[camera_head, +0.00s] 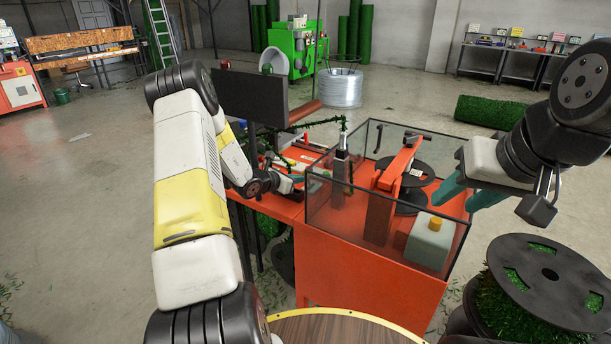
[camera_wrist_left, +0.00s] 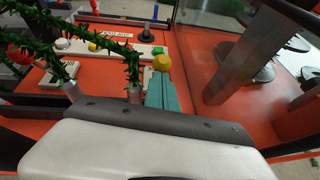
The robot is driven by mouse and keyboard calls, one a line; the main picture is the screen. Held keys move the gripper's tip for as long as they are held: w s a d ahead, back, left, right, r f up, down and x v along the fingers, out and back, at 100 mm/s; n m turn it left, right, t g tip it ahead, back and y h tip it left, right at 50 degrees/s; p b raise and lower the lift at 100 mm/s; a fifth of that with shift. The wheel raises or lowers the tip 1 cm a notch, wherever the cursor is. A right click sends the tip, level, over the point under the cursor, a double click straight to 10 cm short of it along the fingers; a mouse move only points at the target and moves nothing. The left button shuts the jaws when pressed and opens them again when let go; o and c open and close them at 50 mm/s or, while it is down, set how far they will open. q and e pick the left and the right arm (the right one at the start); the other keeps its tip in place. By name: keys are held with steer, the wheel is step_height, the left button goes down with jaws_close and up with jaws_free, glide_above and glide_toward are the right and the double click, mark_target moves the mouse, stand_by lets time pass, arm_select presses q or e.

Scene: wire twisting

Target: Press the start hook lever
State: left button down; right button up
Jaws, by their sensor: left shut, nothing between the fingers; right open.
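My left gripper (camera_head: 290,185) reaches over the orange machine table from the left; its teal fingers are shut and empty. In the left wrist view the left gripper (camera_wrist_left: 163,85) has its fingertips close to a yellow round knob (camera_wrist_left: 162,62); I cannot tell whether they touch. Behind it are white control blocks (camera_wrist_left: 115,46) with a small label too blurred to read and a black upright lever-like part (camera_wrist_left: 146,35). I cannot tell which control is the start hook lever. My right gripper (camera_head: 467,190) is open and empty, beside the clear enclosure's right side.
A clear-walled enclosure (camera_head: 440,247) with orange machinery stands on the orange table (camera_head: 375,290). Green tinsel-like wire (camera_wrist_left: 95,35) crosses near the left gripper. A dark monitor (camera_head: 252,98) stands behind my left arm. A black spool (camera_head: 550,280) is at the lower right.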

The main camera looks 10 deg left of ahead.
arm_select(q)
steer(key=shift+w+d+r, duration=0.2)
steer(key=shift+w+r, duration=0.25)
steer(key=shift+w, duration=0.1)
steer(key=shift+w+d+r, duration=0.2)
steer(key=shift+w+r, duration=0.25)
steer(key=shift+w, duration=0.05)
steer(key=shift+r, duration=0.8)
